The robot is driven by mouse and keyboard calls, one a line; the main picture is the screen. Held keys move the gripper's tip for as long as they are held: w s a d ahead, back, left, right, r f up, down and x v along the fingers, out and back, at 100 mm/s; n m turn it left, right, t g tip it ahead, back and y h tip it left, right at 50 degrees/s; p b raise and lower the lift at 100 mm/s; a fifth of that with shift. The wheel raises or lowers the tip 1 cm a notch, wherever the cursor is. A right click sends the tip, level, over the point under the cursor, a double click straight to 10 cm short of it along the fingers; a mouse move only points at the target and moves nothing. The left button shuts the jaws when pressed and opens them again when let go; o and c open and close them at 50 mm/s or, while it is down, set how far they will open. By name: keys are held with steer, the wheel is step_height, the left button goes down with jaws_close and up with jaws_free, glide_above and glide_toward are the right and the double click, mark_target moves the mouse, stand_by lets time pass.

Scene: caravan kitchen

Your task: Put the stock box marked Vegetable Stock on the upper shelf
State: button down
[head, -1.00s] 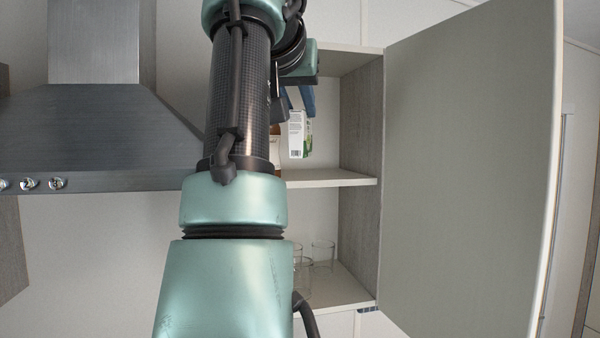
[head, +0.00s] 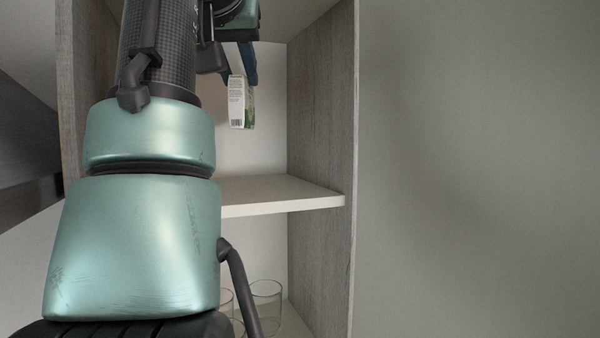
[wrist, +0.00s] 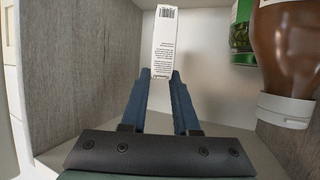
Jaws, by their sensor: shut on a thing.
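My gripper (head: 240,72) is shut on a small white carton (head: 238,105), the stock box, with a barcode and a green picture on one side. The carton hangs below the blue fingers inside the open cupboard, with a visible gap above the upper shelf board (head: 290,193). In the wrist view the carton (wrist: 164,45) sits between the fingertips (wrist: 160,76), with fine print and its barcode facing me. The words Vegetable Stock are not readable. My arm hides the left part of the shelf.
In the wrist view, a brown bottle with a white cap (wrist: 288,50) and a green jar (wrist: 241,38) are beside the carton. Clear glasses (head: 264,300) stand in the lower compartment. The cupboard's side wall (head: 322,130) and open door (head: 480,160) bound the right.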

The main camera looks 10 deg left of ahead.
mark_target(236, 102)
steer(key=f, duration=0.2)
steer(key=s+f, duration=0.1)
steer(key=f, duration=0.1)
steer(key=shift+s+d+f, duration=0.1)
steer(key=shift+d+f, duration=0.05)
steer(key=shift+f, duration=0.1)
steer(key=shift+w+f+p, duration=0.3)
steer(key=shift+f, duration=0.3)
steer(key=shift+s+f+p, duration=0.25)
steer(key=shift+f+p, duration=0.15)
steer(key=shift+f, duration=0.8)
steer(key=shift+w+f, duration=0.15)
steer(key=shift+f, duration=0.45)
steer(key=shift+f, duration=0.1)
steer(key=c, duration=0.7)
jaws_free()
steer(key=shift+o, duration=0.2)
